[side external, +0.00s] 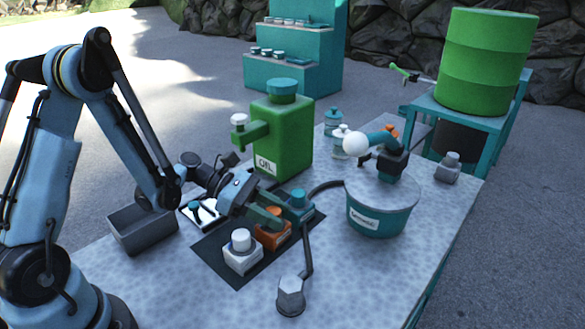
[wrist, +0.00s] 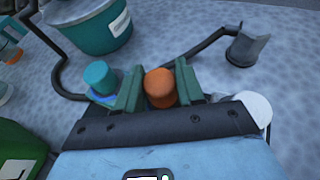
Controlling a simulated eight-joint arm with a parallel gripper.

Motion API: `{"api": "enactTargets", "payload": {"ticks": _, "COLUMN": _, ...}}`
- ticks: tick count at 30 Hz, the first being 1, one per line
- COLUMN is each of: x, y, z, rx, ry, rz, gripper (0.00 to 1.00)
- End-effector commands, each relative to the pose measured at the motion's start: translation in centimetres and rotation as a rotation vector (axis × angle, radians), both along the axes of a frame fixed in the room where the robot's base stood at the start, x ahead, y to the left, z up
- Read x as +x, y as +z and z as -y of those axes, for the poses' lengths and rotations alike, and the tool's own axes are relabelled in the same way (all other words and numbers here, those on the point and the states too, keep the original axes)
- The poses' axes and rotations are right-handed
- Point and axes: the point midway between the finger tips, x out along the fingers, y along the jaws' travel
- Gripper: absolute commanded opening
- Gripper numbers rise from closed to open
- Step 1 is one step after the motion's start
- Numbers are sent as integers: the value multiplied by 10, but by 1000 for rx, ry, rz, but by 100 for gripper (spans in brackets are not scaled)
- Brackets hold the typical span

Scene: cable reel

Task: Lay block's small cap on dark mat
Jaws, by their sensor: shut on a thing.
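My gripper (side external: 268,217) is over the orange block (side external: 272,241), in the middle of a row on the dark mat (side external: 213,256). In the wrist view, the two green fingers of my gripper (wrist: 160,86) are shut on the orange cap (wrist: 160,84), one on each side. The fingers hide much of this block and cap in the side view, and I cannot tell whether the cap is still seated. A white block (side external: 242,262) with a white cap (side external: 240,240) stands in front, and a teal block (side external: 298,213) with a teal cap (wrist: 100,77) stands behind.
A black cable (side external: 307,246) runs beside the mat to a grey hexagonal piece (side external: 290,296). A teal tub (side external: 380,215) stands to the right. The green oil can (side external: 283,135) stands behind, and a grey bin (side external: 142,232) is at left. The table's front right is mostly clear.

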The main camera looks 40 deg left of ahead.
Motion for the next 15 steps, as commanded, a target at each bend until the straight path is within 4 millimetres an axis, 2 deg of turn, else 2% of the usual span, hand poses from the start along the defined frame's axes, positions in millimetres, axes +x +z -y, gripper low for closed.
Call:
{"api": "enactTargets", "payload": {"ticks": 5, "x": 0, "y": 0, "z": 0, "rx": 0, "ry": 0, "rz": 0, "gripper": 9}}
{"api": "enactTargets", "payload": {"ticks": 6, "x": 0, "y": 0, "z": 0, "rx": 0, "ry": 0, "rz": 0, "gripper": 39}}
{"api": "enactTargets", "payload": {"ticks": 11, "x": 0, "y": 0, "z": 0, "rx": 0, "ry": 0, "rz": 0, "gripper": 63}}
{"api": "enactTargets", "payload": {"ticks": 15, "x": 0, "y": 0, "z": 0, "rx": 0, "ry": 0, "rz": 0, "gripper": 63}}
